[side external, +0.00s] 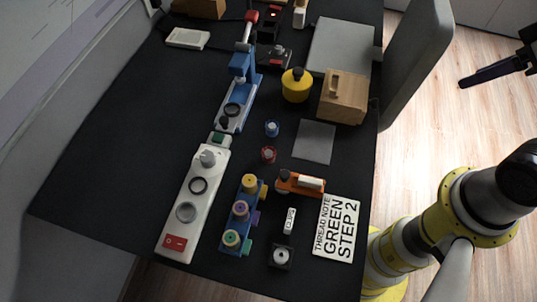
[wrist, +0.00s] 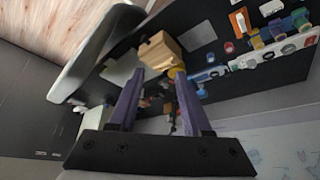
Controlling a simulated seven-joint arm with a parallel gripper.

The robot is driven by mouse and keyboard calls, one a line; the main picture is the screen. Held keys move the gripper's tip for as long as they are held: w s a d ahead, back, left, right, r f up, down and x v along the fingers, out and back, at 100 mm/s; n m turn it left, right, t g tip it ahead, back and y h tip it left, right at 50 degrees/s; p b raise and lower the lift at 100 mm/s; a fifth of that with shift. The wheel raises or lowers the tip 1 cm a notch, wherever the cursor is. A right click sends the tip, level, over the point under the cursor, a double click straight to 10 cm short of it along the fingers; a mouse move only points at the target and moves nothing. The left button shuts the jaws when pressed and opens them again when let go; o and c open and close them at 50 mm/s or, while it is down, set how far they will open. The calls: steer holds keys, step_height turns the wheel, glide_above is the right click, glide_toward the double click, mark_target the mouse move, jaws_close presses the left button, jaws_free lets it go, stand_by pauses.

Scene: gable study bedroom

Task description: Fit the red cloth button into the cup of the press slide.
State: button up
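The red cloth button (side external: 268,154) appears as a small red-rimmed round piece lying on the dark table, just below a similar blue one (side external: 272,128) in the side view. The blue press (side external: 243,68), with a red-knobbed lever, stands up and to the left. Its slide (side external: 229,122) extends toward the white machine and carries a dark ring that looks like the cup; its inside is too small to make out. My gripper (side external: 490,74) is off the table at the right edge, partly cut off. In the wrist view its purple fingers (wrist: 158,103) are apart with nothing held between them.
A spool rack (side external: 239,222), orange tool (side external: 300,183) and note card (side external: 337,228) lie nearer. A chair back (side external: 420,60) rises beside the table.

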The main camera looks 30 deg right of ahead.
steer(key=o, duration=0.4)
